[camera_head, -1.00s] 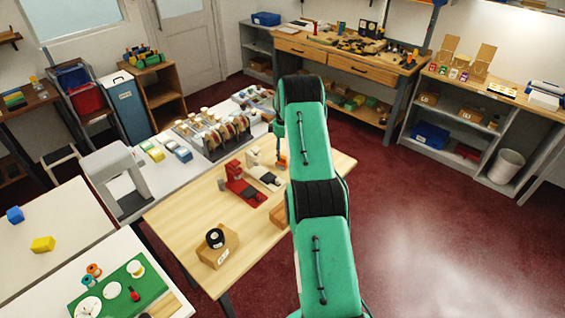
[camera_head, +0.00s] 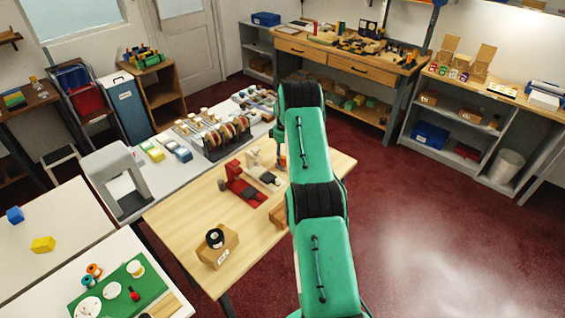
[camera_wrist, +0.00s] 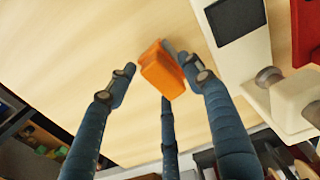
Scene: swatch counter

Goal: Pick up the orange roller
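The orange roller (camera_wrist: 162,72) shows in the wrist view as a small orange block over the pale wooden table top (camera_wrist: 100,40). My gripper (camera_wrist: 157,72) has its blue fingers spread around it. The right finger is close to the roller or touching it; I cannot tell which. A clear gap separates the left finger from it. The third finger is below it in the picture and partly overlaps its lower edge. In the head view my green arm reaches over the wooden table (camera_head: 180,215) and hides most of the gripper and the roller.
A white device with a dark plate (camera_wrist: 235,20) stands close to the right finger. A red device (camera_head: 240,182) stands beside it. A cardboard box with a black roll (camera_head: 217,248) is at the table's near side. A rack of spools (camera_head: 225,138) stands behind.

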